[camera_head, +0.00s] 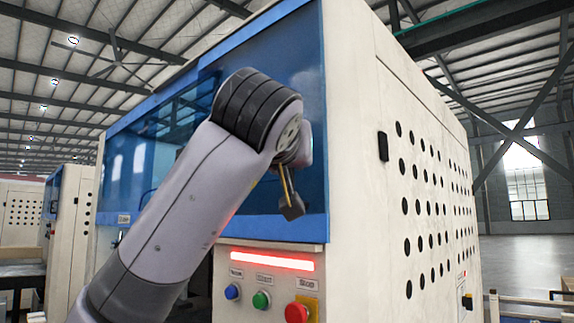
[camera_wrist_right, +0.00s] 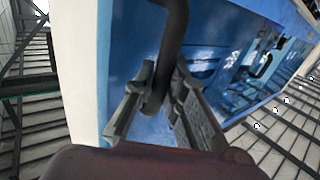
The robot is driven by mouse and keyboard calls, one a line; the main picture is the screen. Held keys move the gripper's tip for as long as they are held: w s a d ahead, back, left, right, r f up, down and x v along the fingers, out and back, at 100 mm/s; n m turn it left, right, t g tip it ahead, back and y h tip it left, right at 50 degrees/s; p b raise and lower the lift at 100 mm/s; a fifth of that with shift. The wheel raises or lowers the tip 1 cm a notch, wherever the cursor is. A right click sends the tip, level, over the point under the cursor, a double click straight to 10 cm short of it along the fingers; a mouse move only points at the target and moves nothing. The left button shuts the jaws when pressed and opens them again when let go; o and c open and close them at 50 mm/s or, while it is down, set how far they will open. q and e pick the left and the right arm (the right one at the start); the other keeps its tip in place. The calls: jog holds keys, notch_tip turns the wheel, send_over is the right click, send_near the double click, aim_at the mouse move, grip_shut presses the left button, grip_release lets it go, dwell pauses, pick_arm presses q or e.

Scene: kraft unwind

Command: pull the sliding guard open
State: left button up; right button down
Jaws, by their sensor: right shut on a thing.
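The sliding guard is a blue, partly see-through panel (camera_head: 305,130) on the front of a cream machine, near its right front corner. It also shows in the right wrist view (camera_wrist_right: 130,40). A dark curved bar handle (camera_wrist_right: 174,35) stands in front of the blue surface there. My right gripper (camera_wrist_right: 165,72) is shut on this handle, with one finger on each side of it. In the head view my arm reaches up from the lower left, and a dark finger (camera_head: 291,207) hangs below the wrist in front of the panel. The wrist hides the handle there. My left gripper is not in view.
Below the guard is a control panel with a lit red bar (camera_head: 272,261), a blue button (camera_head: 232,292), a green button (camera_head: 261,299) and a red stop button (camera_head: 297,312). The machine's perforated cream side (camera_head: 400,130) runs back to the right. Open floor (camera_head: 530,250) lies beyond it.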

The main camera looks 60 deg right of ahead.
jog(key=c, duration=1.6)
grip_release()
jog(key=v, duration=1.2)
jog(key=shift+r, duration=0.1)
